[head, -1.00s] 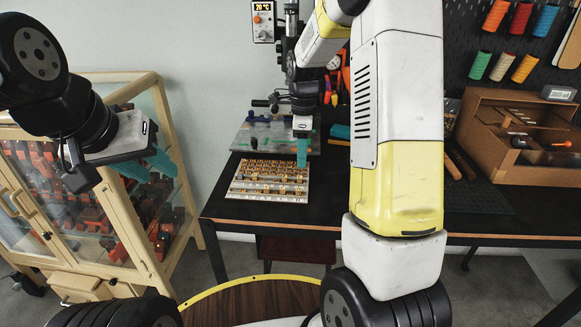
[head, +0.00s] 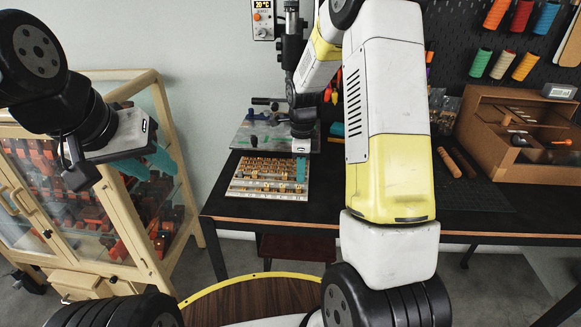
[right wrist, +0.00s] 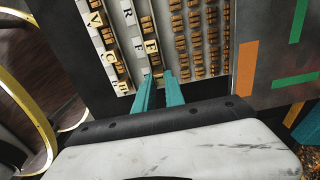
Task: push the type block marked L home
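The type tray (head: 246,193) lies on the black table with rows of orange-brown blocks and pale lettered blocks. It also shows in the right wrist view (right wrist: 112,62), where letters such as V, C, R and F can be made out. I cannot make out a block marked L. My right gripper (head: 301,178) points down at the tray's right part. In the right wrist view its two teal fingertips (right wrist: 159,76) are a little apart, close to the blocks; whether a block is between them is unclear. My left gripper (head: 148,166) hangs open and empty, away from the table.
A grey press plate (head: 262,137) lies behind the tray, with small colored pieces on it. A wooden organizer (head: 487,148) stands at the right. A glass-door cabinet (head: 165,120) stands at the left. My right arm hides the middle of the table.

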